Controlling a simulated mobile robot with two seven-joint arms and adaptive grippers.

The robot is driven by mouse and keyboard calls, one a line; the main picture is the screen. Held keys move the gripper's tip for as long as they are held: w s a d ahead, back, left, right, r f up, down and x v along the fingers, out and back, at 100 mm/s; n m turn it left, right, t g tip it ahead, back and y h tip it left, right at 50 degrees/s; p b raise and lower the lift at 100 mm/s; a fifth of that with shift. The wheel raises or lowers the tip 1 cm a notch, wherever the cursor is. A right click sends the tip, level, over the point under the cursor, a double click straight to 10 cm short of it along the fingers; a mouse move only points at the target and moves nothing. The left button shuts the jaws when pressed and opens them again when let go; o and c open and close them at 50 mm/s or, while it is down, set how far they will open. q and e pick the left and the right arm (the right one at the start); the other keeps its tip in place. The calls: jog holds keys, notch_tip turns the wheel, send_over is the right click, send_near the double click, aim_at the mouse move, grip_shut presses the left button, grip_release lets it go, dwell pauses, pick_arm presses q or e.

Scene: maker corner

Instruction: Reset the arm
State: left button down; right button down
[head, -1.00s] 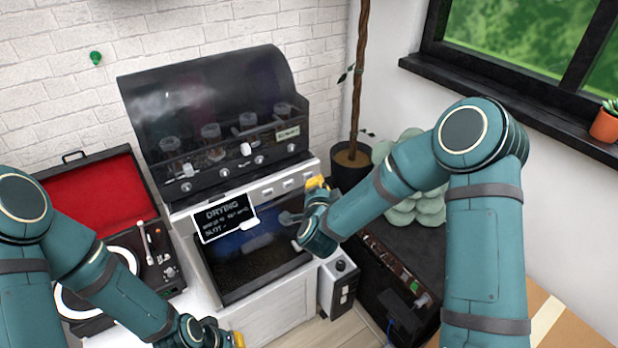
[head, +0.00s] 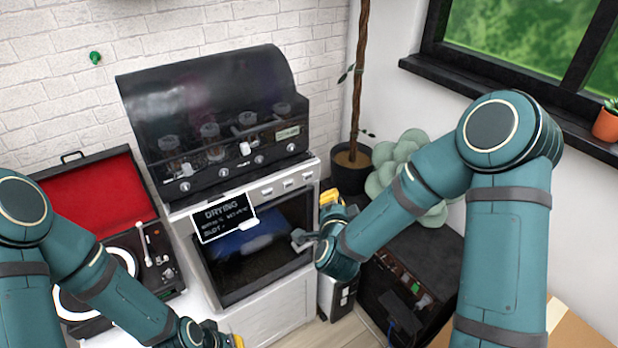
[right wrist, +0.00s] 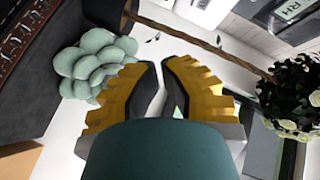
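My right arm reaches in from the right in the head view. Its gripper (head: 330,197) is beside the right side of the drying machine, with part of it hidden behind my wrist. In the right wrist view its yellow fingers (right wrist: 167,80) curve towards each other with a narrow gap between the dark pads and nothing between them. My left gripper (head: 236,341) is at the bottom edge of the head view, mostly cut off, so its fingers cannot be judged.
The machine (head: 262,275) carries a "DRYING" sign (head: 223,217). An open record player (head: 135,262) stands at left. A dark amplifier-like box (head: 410,285), a pale green plant (head: 395,180) and a potted trunk (head: 352,160) stand at right. A cardboard box (head: 583,327) is lower right.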

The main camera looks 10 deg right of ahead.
dwell(0.6)
jog(key=s+a+f+n+g+y, duration=0.3)
jog(key=s+f+n, duration=0.1)
jog(key=f, duration=0.3)
jog(key=s+a+f+n+g+y, duration=0.3)
jog(key=s+a+f+n, duration=0.1)
jog(key=f, duration=0.3)
jog(key=s+a+f+n+g+y, duration=0.2)
jog(key=s+f+n+g, duration=0.3)
jog(key=s, duration=0.8)
notch_tip(320, 180, down, 2)
jog(key=shift+f+n+g, duration=0.25)
jog(key=shift+n+g, duration=0.15)
jog(key=shift+g, duration=0.7)
